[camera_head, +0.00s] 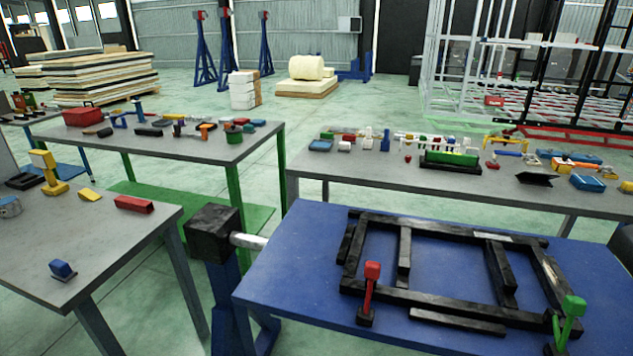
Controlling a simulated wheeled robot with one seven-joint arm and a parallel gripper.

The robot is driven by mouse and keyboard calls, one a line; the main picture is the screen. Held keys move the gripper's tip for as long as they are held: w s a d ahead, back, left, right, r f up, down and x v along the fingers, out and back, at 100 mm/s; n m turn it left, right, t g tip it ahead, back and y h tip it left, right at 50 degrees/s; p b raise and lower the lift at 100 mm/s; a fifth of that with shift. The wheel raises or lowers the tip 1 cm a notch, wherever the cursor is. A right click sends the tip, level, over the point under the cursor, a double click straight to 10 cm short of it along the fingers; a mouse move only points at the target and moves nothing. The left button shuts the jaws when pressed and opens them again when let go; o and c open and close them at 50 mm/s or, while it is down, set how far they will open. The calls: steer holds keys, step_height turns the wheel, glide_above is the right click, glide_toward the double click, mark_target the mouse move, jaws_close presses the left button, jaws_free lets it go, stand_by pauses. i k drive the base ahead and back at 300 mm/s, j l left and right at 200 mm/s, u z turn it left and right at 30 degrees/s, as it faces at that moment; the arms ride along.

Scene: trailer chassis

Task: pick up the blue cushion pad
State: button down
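Several blue items could be the blue cushion pad, and I cannot tell for sure which one it is. A flat blue pad-like piece (320,145) lies at the left end of the right grey table (400,182). Another blue flat piece (587,183) lies near that table's right end. My gripper is not in view.
A blue table (290,265) at the front right carries a black chassis frame (405,255), with a red-topped clamp (368,290) and a green-topped one (572,310). A black block on a blue stand (212,235) is beside it. Green floor shows between tables.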

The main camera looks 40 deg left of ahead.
mark_target(62, 271)
steer(key=u, duration=2.2)
steer(key=z, duration=1.65)
steer(key=u, duration=1.65)
steer(key=i, duration=0.4)
steer(key=l+z, duration=0.05)
steer(key=l, duration=0.05)
